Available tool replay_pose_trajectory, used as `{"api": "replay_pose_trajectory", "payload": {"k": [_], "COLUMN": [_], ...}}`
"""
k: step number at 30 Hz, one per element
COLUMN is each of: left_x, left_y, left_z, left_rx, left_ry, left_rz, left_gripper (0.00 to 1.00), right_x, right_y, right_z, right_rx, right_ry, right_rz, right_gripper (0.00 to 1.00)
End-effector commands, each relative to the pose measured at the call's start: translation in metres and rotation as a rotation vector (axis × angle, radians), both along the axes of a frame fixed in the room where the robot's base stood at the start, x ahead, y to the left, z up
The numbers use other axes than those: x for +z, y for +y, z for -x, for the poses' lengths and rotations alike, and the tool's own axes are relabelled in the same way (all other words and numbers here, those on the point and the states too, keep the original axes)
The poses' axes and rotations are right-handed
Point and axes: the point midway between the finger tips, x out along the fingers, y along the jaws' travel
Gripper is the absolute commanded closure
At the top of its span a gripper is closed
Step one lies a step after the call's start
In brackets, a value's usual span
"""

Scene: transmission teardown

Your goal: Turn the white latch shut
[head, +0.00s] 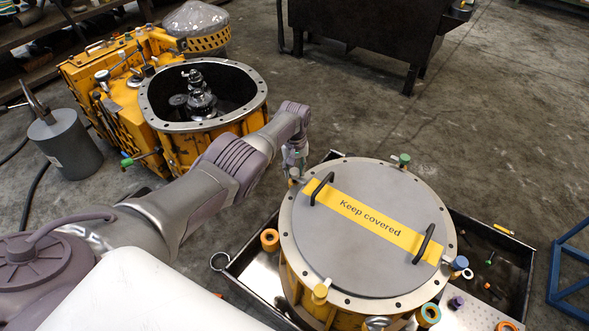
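A round grey cover (370,258) with a yellow "Keep covered" strip and two black handles lies on a yellow drum-like housing (303,293). Coloured latches sit around its rim: green (404,160) at the back, yellow (320,292) at front left, blue (459,263) at right. My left gripper (294,173) points down at the rim's back-left edge, close to or touching it. It hides that spot, and I cannot clearly make out the white latch there. Its fingers are too small and overlapped to show whether they are open. My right gripper is out of view.
The housing stands in a dark tray (519,262) with loose rings and small parts. An open yellow transmission case (173,158) is at back left, beside a grey canister (70,148). A blue frame (572,270) is at right.

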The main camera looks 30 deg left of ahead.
Motion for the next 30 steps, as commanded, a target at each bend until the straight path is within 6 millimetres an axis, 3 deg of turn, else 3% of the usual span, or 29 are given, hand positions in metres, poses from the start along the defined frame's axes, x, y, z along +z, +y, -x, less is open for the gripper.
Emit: {"api": "replay_pose_trajectory", "payload": {"k": [1,4,18,25,30], "left_x": [0.000,0.000,0.007,0.030,0.065], "left_y": [0.000,0.000,0.001,0.001,0.001], "left_z": [0.000,0.000,-0.001,0.000,-0.001], "left_rx": [0.000,0.000,-0.001,-0.002,-0.002], "left_ry": [-0.001,-0.001,-0.002,-0.003,-0.006], "left_rz": [0.000,0.000,0.001,-0.001,-0.001], "left_gripper": [0.54,0.40,0.40,0.40,0.40], "right_x": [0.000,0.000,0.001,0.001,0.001], "right_y": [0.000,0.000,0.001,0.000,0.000], "right_z": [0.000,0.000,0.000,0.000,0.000], "right_rx": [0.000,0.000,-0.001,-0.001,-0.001], "right_ry": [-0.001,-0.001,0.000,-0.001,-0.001], "right_rz": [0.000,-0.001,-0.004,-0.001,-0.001], "right_gripper": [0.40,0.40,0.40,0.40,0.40]}}
